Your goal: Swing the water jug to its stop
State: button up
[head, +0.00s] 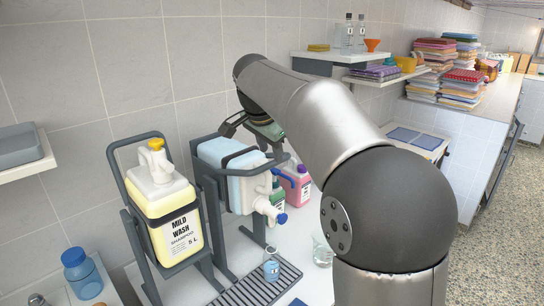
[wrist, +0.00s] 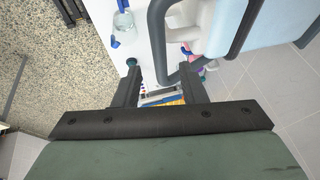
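The water jug (head: 233,180) is a pale blue-and-white container strapped in a dark tilting cradle (head: 208,185) on the white counter. It lies tipped, with its blue-ended tap (head: 281,218) low at the right. In the wrist view the pale blue jug (wrist: 222,22) shows at the upper right with the cradle's dark bar (wrist: 158,35) beside it. My gripper (wrist: 160,82) is open, and the bent end of the bar shows between or just beyond its fingers; I cannot tell whether they touch it. In the head view my arm partly hides the gripper behind the jug.
A Mild Wash shampoo jug (head: 168,220) stands in a similar cradle close on the left. A small flask (head: 272,265) sits on the drip grate (head: 255,288) below the tap, and a glass beaker (head: 322,252) stands to its right. Pink and green bottles (head: 296,182) stand behind.

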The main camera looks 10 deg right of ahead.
aim_at(273, 161)
jog(key=shift+x, duration=1.75)
